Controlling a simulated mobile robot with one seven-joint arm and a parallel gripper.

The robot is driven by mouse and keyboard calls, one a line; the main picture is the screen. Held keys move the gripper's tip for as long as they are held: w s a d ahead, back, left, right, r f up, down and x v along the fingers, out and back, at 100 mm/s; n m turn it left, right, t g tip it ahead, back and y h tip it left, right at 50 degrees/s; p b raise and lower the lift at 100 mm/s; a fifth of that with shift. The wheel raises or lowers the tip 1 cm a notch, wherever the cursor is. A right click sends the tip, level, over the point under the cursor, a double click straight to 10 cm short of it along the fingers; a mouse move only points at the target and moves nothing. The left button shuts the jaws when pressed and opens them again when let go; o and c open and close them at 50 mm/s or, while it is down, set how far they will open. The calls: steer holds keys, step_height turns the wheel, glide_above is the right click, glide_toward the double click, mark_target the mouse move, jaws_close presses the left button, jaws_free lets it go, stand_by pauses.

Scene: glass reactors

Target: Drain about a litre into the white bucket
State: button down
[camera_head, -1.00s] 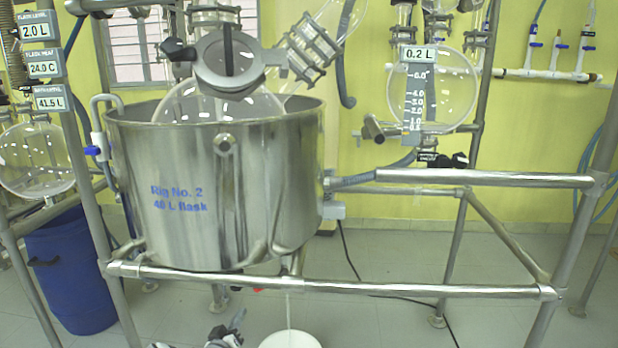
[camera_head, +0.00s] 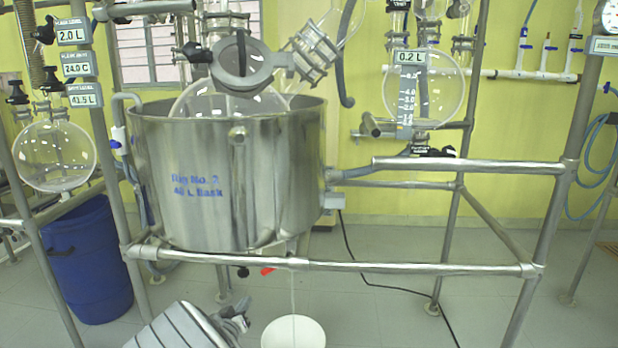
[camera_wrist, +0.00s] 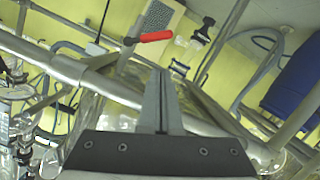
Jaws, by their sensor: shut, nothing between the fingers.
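The white bucket (camera_head: 294,333) stands on the floor at the bottom of the head view, partly cut off by the frame edge. A thin pale stream (camera_head: 293,300) falls into it from under the steel bath (camera_head: 235,185), marked Rig No. 2. A red lever (camera_head: 267,271) shows under the bath, left of the stream. The lever (camera_wrist: 155,37) lies just beyond my fingertips in the wrist view, apart from them. My gripper (camera_head: 240,315) is shut and empty, below and left of the lever. Labels read 2.0 L flask level, 24.0 C and 41.5 L.
A steel frame rail (camera_head: 340,265) runs across below the bath, close to my gripper. A black knob (camera_head: 243,272) sits left of the lever. A blue drum (camera_head: 88,265) stands at left. A receiving flask (camera_head: 435,95) at right reads 0.2 L.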

steer(key=d+r+m+g+y, duration=0.25)
steer(key=d+r, duration=0.35)
steer(key=r, duration=0.5)
steer(key=s+d+r+g+y, duration=0.1)
steer(key=s+d+r, duration=0.3)
steer(key=r, duration=0.1)
steer(key=s+d+r+g+y, duration=0.1)
steer(key=s+d+r+g, duration=0.1)
steer(key=s+d+r, duration=0.3)
steer(key=s+d+r+g+h, duration=0.15)
steer(key=s+d, duration=0.35)
steer(key=s, duration=0.5)
steer(key=s+d+r+g, duration=0.1)
steer(key=s+d+r, duration=0.1)
steer(key=s+d, duration=0.55)
steer(key=s+d+r+g+h, duration=0.1)
steer(key=s+d, duration=0.2)
steer(key=s, duration=0.8)
step_height(320, 180, up, 24)
steer(key=s+p, duration=0.1)
steer(key=p, duration=2.3)
steer(key=shift+s+d+f+m, duration=0.15)
steer(key=shift+d+m, duration=0.2)
